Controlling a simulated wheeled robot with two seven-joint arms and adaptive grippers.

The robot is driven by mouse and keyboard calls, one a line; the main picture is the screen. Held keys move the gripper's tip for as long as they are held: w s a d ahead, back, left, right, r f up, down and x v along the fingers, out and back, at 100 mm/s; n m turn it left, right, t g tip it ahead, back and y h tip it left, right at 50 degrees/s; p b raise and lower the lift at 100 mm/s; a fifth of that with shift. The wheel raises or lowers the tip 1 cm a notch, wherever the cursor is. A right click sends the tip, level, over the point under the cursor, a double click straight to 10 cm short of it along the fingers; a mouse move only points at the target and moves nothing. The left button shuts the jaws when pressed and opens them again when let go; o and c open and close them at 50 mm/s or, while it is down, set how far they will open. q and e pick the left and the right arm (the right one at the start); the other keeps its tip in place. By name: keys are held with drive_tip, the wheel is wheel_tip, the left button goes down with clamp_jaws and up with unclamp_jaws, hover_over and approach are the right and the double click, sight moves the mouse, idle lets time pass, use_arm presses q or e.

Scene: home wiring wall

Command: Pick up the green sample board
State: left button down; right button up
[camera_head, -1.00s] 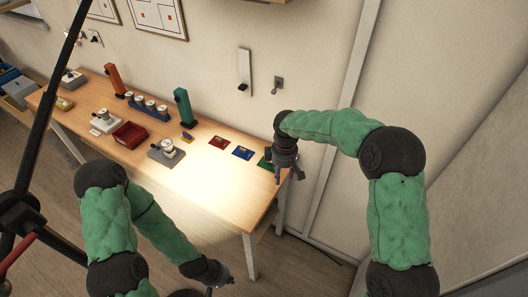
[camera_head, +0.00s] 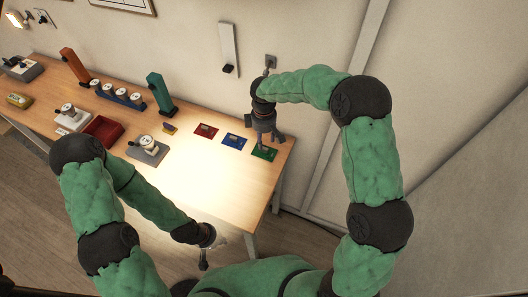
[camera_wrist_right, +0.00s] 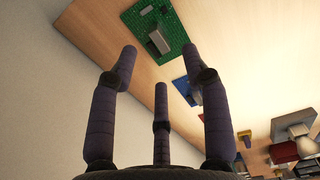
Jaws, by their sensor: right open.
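The green sample board (camera_head: 264,153) lies flat at the right end of the wooden table, rightmost in a row with a blue and a red board. In the right wrist view the green board (camera_wrist_right: 172,27), with a grey raised part on it, shows beyond the fingertips. My right gripper (camera_head: 268,142) is above the board in the head view, its fingers pointing down. In the right wrist view its fingers (camera_wrist_right: 160,65) are spread and empty, apart from the board. My left gripper (camera_head: 206,258) hangs low in front of the table; its finger state is unclear.
The blue board (camera_head: 234,142) and red board (camera_head: 205,131) lie left of the green one. A grey device (camera_head: 148,149), a red tray (camera_head: 103,130) and a teal upright block (camera_head: 160,92) stand farther left on the table (camera_head: 195,185). The wall is close behind.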

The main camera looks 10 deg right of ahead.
sight(264, 150)
drive_tip(key=shift+d+f+b, duration=0.2)
drive_tip(key=shift+f+b, duration=0.75)
drive_tip(key=shift+f, duration=1.7)
drive_tip(key=shift+r, duration=0.1)
clamp_jaws()
